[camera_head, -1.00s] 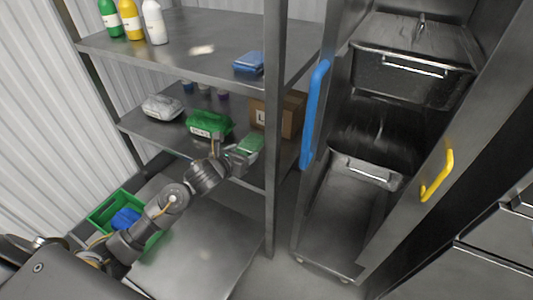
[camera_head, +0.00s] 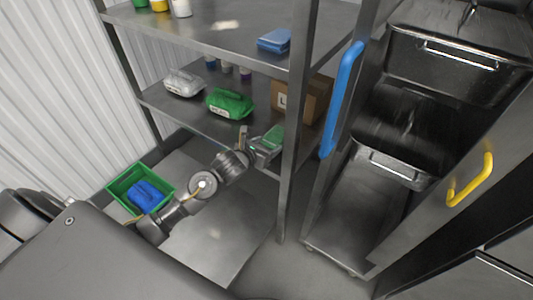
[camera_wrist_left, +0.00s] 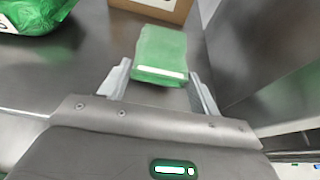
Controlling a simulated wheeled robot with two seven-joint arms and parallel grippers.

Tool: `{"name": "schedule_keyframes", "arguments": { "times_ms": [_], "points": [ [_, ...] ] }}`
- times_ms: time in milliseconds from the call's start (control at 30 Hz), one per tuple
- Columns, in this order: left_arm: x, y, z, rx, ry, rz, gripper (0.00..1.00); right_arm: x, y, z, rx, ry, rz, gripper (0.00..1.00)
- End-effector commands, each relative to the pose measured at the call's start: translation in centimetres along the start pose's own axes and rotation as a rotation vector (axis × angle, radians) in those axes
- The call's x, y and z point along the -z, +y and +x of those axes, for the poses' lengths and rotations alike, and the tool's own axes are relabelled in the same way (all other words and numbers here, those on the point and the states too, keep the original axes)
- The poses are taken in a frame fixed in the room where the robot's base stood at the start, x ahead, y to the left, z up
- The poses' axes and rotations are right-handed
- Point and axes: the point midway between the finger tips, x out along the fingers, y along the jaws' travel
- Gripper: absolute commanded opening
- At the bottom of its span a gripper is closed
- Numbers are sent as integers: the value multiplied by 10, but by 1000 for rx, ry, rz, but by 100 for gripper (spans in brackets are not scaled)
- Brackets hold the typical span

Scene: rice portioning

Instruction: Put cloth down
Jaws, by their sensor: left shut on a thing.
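My left gripper (camera_head: 262,150) reaches in from the left to the front edge of the middle shelf. It is shut on a folded green cloth (camera_head: 272,139), beside the shelf's front right post. In the left wrist view the green cloth (camera_wrist_left: 162,54) sits between the two fingers of the gripper (camera_wrist_left: 160,85), with a pale strip along its near edge. Whether the cloth touches the shelf is hard to tell. A folded blue cloth (camera_head: 274,41) lies on the top shelf. My right gripper does not show.
The middle shelf (camera_head: 190,117) holds a green bag (camera_head: 230,103), a white bag (camera_head: 183,83), and a cardboard box (camera_head: 292,98) behind the cloth. A green crate (camera_head: 117,187) with blue contents stands lower left. A cabinet with a blue handle (camera_head: 342,100) stands open at right.

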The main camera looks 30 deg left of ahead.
Motion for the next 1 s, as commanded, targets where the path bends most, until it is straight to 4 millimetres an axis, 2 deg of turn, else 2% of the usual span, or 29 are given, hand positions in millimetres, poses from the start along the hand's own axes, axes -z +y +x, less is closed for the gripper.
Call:
{"name": "schedule_keyframes", "arguments": {
  "times_ms": [267, 667, 700, 800, 867, 1000],
  "points": [
    [34, 0, 12, -2, 4, -2, 41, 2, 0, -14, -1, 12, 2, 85],
    [37, 1, 14, -2, 1, 0, 41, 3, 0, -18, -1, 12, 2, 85],
    [37, 1, 14, -2, 1, 0, 64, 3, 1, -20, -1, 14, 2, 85],
    [36, 1, 14, -2, 1, 0, 77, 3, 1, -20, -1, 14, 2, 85],
    [36, 1, 14, -2, 1, 0, 84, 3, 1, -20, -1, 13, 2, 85],
    [36, 1, 14, -2, 1, 0, 84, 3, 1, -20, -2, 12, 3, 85]
  ]
}}
